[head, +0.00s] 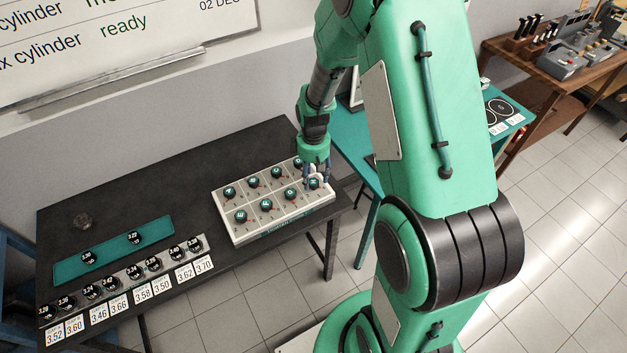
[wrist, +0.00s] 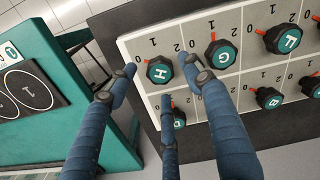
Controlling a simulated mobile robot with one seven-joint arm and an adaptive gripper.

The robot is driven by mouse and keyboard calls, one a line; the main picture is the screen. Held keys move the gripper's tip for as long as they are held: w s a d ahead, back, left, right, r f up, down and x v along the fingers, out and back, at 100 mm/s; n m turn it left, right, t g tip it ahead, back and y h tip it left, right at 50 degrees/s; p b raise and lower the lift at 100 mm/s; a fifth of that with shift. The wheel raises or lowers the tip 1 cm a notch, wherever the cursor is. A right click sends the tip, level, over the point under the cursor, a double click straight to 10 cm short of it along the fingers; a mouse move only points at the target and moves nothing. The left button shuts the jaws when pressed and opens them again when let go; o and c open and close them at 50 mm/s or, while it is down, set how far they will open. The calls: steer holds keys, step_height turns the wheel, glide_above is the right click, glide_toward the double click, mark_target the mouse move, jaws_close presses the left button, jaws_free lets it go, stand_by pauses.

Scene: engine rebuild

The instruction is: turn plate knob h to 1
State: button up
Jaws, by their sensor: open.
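Plate knob h (wrist: 160,70) is a dark round knob with a teal cap lettered H, at the plate's end corner. In the wrist view its red pointer points toward the printed 0; a 1 and a 2 are printed around it. My gripper (wrist: 160,82) is open, its blue fingers spread around knob h with the knob between them. I cannot tell whether any finger touches it. In the head view my gripper (head: 316,179) is over the near right corner of the pale knob plate (head: 236,239), partly hiding knob h.
Knob G (wrist: 220,53) and knob F (wrist: 283,38) sit close beside knob h, with other knobs in two rows. The plate lies on a dark table (head: 140,190). A teal mat (head: 110,250) and a row of round labelled pieces are at the left. A teal table (wrist: 40,90) stands nearby.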

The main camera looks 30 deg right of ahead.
steer(key=shift+f, duration=1.05)
steer(key=c, duration=1.1)
steer(key=shift+c, duration=0.2)
steer(key=shift+m, duration=0.4)
steer(key=m, duration=0.5)
steer(key=m+p, duration=0.1)
steer(key=m, duration=0.5)
